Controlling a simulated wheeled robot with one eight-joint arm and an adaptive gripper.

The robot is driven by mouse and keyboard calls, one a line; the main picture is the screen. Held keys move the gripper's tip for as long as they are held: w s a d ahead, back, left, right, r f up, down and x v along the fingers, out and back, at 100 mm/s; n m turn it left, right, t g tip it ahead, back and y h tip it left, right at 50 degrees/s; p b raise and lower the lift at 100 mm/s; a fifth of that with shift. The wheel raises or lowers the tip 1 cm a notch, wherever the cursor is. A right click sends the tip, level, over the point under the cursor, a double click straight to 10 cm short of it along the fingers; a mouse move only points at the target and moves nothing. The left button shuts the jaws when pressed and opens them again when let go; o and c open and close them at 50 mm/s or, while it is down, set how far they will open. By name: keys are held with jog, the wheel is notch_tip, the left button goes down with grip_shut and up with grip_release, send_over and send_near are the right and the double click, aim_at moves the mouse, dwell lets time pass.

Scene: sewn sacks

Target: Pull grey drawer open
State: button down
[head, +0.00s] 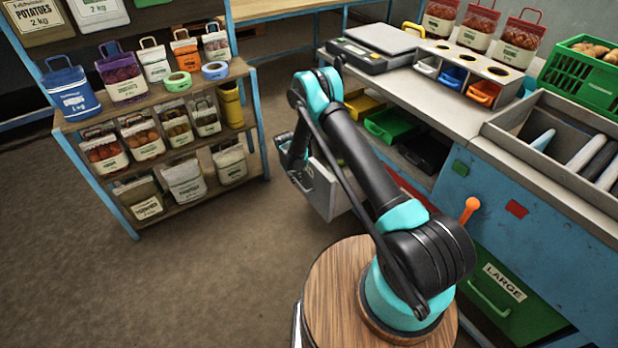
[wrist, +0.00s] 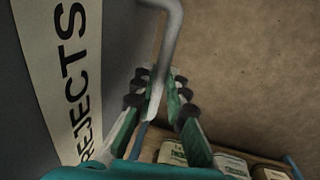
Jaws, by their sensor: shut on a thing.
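The grey drawer (head: 322,190) shows in the head view, partly behind my arm. Its front stands out from the bench side, so it looks at least partly open. In the wrist view its grey front (wrist: 32,95) fills the left side, with a white label reading REJECTS. The drawer's pale bar handle (wrist: 172,30) comes down from the top of the wrist view. My gripper (wrist: 160,92) has its green fingers with dark pads on either side of the handle, shut on it. In the head view the fingertips are hidden or too small to tell.
A shelf rack (head: 160,100) with several sacks stands to the left, with bare floor (head: 190,265) before it. The bench (head: 450,100) holds a scale, an organiser and sacks. Below it are a green bin (head: 392,124) and a green LARGE drawer (head: 515,300).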

jog(key=shift+s+a, duration=0.45)
jog(key=shift+a, duration=0.2)
jog(key=shift+s+a, duration=0.45)
jog(key=shift+a, duration=0.2)
jog(key=c, duration=1.5)
grip_release()
jog(key=shift+c, duration=0.2)
notch_tip(320, 180, up, 12)
jog(key=s+a, duration=0.1)
jog(key=shift+s+a, duration=0.15)
jog(key=shift+a, duration=0.25)
jog(key=shift+f, duration=0.1)
